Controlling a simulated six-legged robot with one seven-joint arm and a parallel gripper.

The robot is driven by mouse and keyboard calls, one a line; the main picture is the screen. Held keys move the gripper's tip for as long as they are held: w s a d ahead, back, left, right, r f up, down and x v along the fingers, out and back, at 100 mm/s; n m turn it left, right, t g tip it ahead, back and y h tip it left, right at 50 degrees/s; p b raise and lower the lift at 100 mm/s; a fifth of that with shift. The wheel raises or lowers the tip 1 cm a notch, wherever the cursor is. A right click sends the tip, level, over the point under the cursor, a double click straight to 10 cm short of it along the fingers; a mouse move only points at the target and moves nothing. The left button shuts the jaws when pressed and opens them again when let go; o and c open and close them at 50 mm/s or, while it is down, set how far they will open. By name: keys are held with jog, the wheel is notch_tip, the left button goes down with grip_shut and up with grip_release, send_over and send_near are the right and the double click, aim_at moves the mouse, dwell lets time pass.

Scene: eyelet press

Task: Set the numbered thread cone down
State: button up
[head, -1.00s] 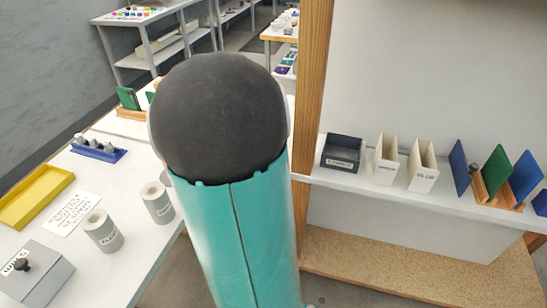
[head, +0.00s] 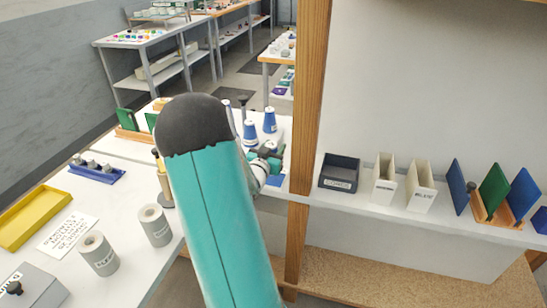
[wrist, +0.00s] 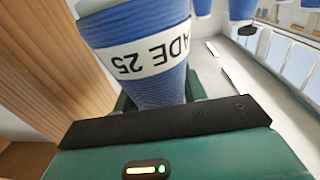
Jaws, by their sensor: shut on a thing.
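The numbered thread cone (wrist: 140,50) is blue, with a white band lettered "ADE 25" that reads upside down in the wrist view. My gripper (wrist: 160,92) is shut on it, with green fingers at either side. In the head view my gripper (head: 266,160) is partly hidden behind my arm, by the far table beside the wooden post. Blue cones show just above it there; I cannot tell which one is held. The held cone's far end is cut off in the wrist view, and its contact with any surface is hidden.
Other blue cones (wrist: 243,12) stand close by in the wrist view. A wooden post (head: 308,110) rises just right of my gripper. Grey labelled cylinders (head: 154,226) and a yellow tray (head: 35,207) are on the left table. A dark bin (head: 340,173) sits on the right shelf.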

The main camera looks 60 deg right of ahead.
jog(key=shift+w+d+f, duration=0.15)
jog(key=shift+d+f, duration=0.1)
jog(key=shift+f, duration=0.6)
jog(key=shift+w+d+f, duration=0.1)
jog(key=shift+d+f, duration=0.15)
jog(key=shift+f, duration=0.55)
jog(key=shift+w+d+f, duration=0.15)
jog(key=shift+d+f, duration=0.1)
jog(key=shift+f, duration=0.6)
jog(key=shift+f, duration=0.15)
jog(key=o, duration=1)
jog(key=shift+a, duration=0.3)
jog(key=a, duration=1.1)
jog(key=shift+s+a+r, duration=0.2)
jog(key=shift+s, duration=0.25)
jog(key=shift+w, duration=0.1)
